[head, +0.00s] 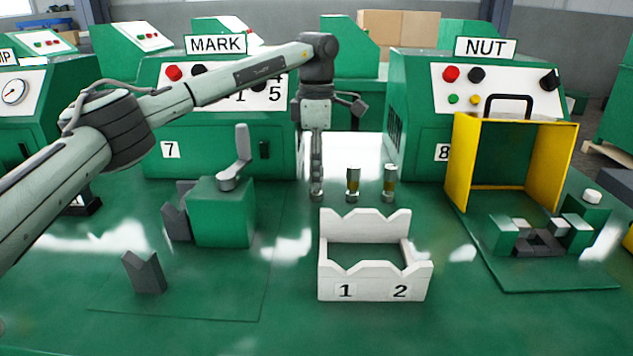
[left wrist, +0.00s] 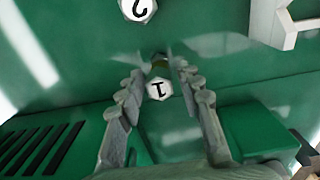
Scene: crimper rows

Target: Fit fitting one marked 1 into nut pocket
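My left gripper (head: 317,188) points straight down to the table behind the white rack, left of two standing fittings. In the left wrist view, its fingers (left wrist: 161,72) stand on either side of a fitting marked 1 (left wrist: 158,89), with gaps beside its top. Contact lower down is unclear. In the head view the fingers mostly hide this fitting. Another numbered fitting (left wrist: 138,8) shows at the top edge of the wrist view. The two other fittings (head: 352,183) and (head: 390,183) stand upright. The nut pocket (head: 541,241) lies before the NUT machine (head: 480,75). My right gripper is out of view.
The white rack (head: 375,285), marked 1 and 2, is empty. A yellow guard frame (head: 461,165) stands behind the nut pocket. A green block with a lever (head: 222,210) and a dark V-block (head: 144,272) are at left.

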